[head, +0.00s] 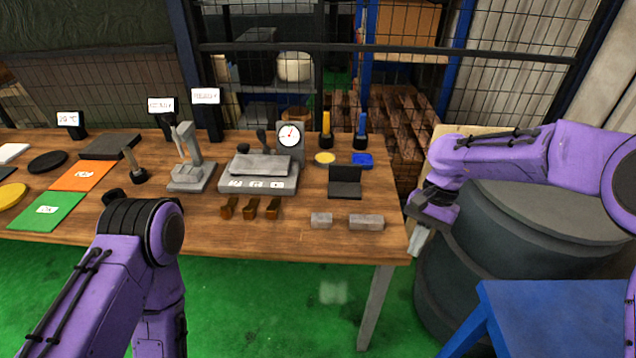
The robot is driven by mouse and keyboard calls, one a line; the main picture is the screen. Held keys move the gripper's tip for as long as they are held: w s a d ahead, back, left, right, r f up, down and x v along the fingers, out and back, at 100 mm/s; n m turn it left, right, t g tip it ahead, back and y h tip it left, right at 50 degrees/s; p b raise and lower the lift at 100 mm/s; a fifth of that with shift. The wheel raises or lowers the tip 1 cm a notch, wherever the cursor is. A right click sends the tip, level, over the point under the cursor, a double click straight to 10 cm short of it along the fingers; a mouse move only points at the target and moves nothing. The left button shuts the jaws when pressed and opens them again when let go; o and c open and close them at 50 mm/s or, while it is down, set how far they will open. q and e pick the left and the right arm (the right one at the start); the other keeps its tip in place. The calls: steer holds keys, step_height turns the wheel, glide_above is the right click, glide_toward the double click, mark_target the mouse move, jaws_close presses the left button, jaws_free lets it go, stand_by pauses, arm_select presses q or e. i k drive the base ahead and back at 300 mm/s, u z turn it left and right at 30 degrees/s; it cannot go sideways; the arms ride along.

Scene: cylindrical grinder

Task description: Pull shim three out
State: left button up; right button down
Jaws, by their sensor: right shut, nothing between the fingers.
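A grey block (230,185) stands mid-table with three small white labels on its front face; their marks are too small to read surely. Three brown tabs stand in a row just in front of it: left (228,208), middle (250,209) and right (273,209). I cannot tell whether they join the block or which is shim three. My right gripper (417,242) is shut and empty, pointing down just beyond the table's right edge, well right of the tabs. My left arm shows at lower left, but its gripper is out of view.
A dark drum (470,270) stands right of the table.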

mark_target(272, 212)
steer(key=z, duration=0.05)
steer(key=i, duration=0.7)
steer(key=u, duration=0.8)
steer(key=i, duration=0.3)
steer(key=u, duration=0.4)
